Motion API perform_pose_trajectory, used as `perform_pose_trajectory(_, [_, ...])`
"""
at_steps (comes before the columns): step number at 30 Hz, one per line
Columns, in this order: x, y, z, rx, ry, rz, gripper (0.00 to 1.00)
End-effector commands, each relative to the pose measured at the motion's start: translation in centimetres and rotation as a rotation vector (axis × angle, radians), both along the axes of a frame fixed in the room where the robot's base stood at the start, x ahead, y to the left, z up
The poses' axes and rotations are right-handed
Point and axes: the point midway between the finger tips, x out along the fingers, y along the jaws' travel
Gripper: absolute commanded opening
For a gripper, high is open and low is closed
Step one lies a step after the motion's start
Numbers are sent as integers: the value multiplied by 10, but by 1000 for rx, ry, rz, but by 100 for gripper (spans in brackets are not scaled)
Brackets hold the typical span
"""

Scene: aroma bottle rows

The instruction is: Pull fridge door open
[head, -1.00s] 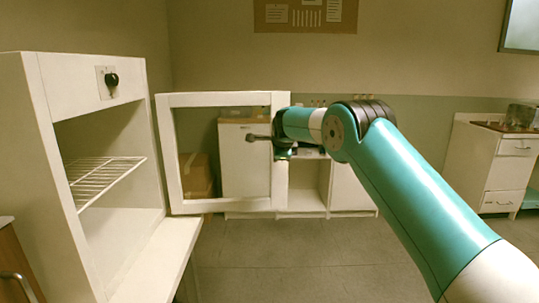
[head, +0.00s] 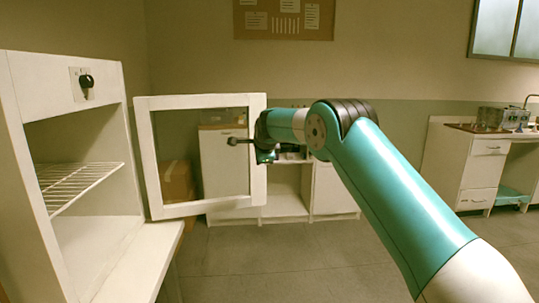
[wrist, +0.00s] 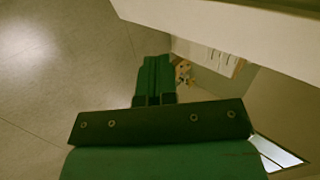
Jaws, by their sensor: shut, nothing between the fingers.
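The fridge (head: 70,90) is a white cabinet at the left of the head view, with its front open. Its door (head: 145,160), a white frame around a see-through middle, stands wide open to the right of the fridge. My gripper (head: 265,157) is at the door's free right edge, and its fingers also show in the wrist view (wrist: 156,75), closed together and empty. A dark bar with a round end (head: 235,141) sticks out left of the gripper, in front of the door opening. I cannot tell whether the fingers touch the door.
A wire shelf (head: 75,185) is inside the fridge. Low white cabinets (head: 335,190) stand along the back wall, with a brown box (head: 176,183) seen through the door. A drawer unit (head: 483,170) stands at the right. The grey floor (head: 300,260) between is clear.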

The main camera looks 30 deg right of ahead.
Motion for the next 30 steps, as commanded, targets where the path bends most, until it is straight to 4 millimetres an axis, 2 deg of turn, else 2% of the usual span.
perform_pose_trajectory(1, [-7,4,-9,0,-2,4,0])
perform_pose_trajectory(2, [-11,6,-6,-1,-4,5,0])
perform_pose_trajectory(3, [-19,6,9,0,-6,4,0])
perform_pose_trajectory(12, [-66,14,53,0,-3,4,0])
perform_pose_trajectory(18, [-79,16,65,0,0,4,0])
perform_pose_trajectory(23, [-81,17,68,-2,2,9,0])
perform_pose_trajectory(26, [-93,30,72,-33,32,82,0])
perform_pose_trajectory(29, [-127,61,77,-119,114,285,0])
perform_pose_trajectory(30, [-148,78,77,-165,155,402,0])
